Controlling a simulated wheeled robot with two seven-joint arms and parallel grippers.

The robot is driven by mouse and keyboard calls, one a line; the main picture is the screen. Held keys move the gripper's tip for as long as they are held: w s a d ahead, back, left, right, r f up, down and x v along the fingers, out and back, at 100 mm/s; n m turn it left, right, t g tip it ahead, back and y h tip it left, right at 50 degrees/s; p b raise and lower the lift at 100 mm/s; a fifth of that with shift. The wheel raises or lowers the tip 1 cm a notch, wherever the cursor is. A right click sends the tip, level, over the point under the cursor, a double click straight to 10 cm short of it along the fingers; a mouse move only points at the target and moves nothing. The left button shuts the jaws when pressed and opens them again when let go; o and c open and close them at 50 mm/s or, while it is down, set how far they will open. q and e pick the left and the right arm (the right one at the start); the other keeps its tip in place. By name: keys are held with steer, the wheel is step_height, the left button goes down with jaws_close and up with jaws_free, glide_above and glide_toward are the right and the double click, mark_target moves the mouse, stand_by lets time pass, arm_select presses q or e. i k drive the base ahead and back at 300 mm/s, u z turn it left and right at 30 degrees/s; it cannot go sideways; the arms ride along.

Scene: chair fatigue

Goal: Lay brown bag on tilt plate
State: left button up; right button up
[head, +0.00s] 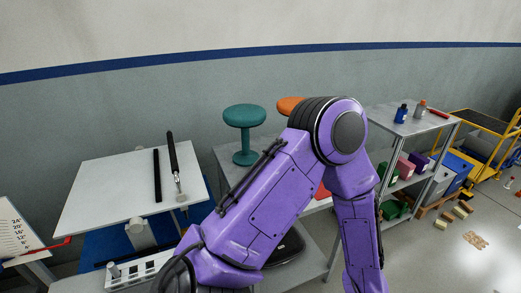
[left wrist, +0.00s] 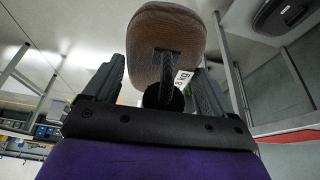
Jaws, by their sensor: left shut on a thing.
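The brown bag (left wrist: 165,40) shows in the left wrist view, with a dark strap and a white printed tag. My left gripper (left wrist: 160,78) is shut on the bag, at its dark strap between the two fingers. The bag is not visible in the head view, where my purple left arm bends down at the right and its gripper is out of sight. The pale tilt plate (head: 110,190) stands at the left of the head view, with two dark bars on its right part. The bag is not on the plate. My right gripper is not in view.
A teal stool (head: 245,117) and a partly hidden orange stool (head: 288,104) stand on a grey bench behind my arm. A scale board (head: 22,228) with a red pointer is left of the plate. Shelves (head: 408,122) with bottles and boxes stand right. The plate's left part is clear.

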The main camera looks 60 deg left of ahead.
mark_target(128, 189)
steer(key=k, duration=1.5)
steer(key=u, duration=1.5)
